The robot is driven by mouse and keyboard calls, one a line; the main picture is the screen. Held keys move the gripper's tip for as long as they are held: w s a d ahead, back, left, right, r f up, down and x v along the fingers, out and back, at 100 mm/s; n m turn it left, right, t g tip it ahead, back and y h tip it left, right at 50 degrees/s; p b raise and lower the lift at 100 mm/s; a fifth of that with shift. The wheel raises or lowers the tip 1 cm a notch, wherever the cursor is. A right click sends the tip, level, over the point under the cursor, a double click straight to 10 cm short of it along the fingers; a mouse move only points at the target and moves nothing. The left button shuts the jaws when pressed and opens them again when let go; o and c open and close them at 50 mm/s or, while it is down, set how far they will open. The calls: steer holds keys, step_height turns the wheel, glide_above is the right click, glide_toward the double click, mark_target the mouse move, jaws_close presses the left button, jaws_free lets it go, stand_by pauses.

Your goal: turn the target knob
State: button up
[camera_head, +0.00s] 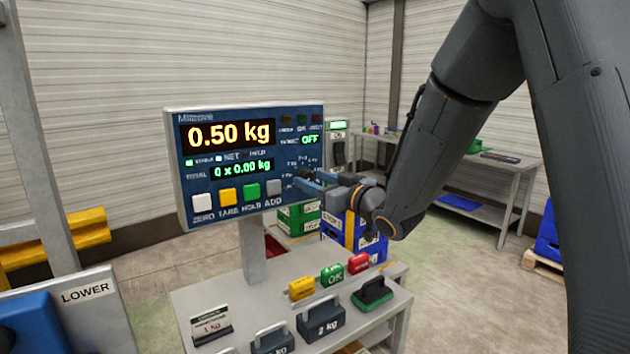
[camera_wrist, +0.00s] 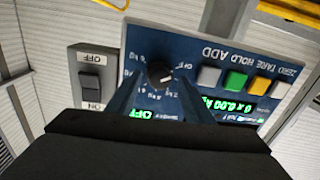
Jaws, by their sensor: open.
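The black round target knob (camera_wrist: 158,76) is on the blue face of the scale display panel (camera_head: 181,163), ringed by small dial markings. In the wrist view, which shows the panel upside down, the knob lies between the two blue fingers of my gripper (camera_wrist: 158,84). The fingers are open, one on each side, with gaps to the knob visible. In the head view my gripper (camera_head: 312,181) is at the panel's lower right and hides most of the knob. The panel reads 0.50 kg, and its target readout shows green OFF. Whether the fingertips touch the panel is unclear.
White, yellow, green and grey buttons (camera_head: 228,197) line the panel's lower edge. An ON/OFF rocker switch (camera_wrist: 91,86) is beside the panel. A bench (camera_head: 183,297) below holds weights (camera_head: 320,318) and coloured blocks. Crates (camera_head: 298,215) stand behind the panel.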

steer(key=c, duration=1)
steer(key=shift+c, duration=0.2)
steer(key=shift+m, duration=0.4)
steer(key=m+p, duration=0.1)
steer(key=m, duration=0.2)
steer(key=shift+m, duration=0.3)
steer(key=shift+f+m+t, duration=0.1)
steer(key=shift+m+t, duration=0.2)
steer(key=shift+m, duration=1.5)
steer(key=o, duration=1)
steer(key=shift+o, duration=0.2)
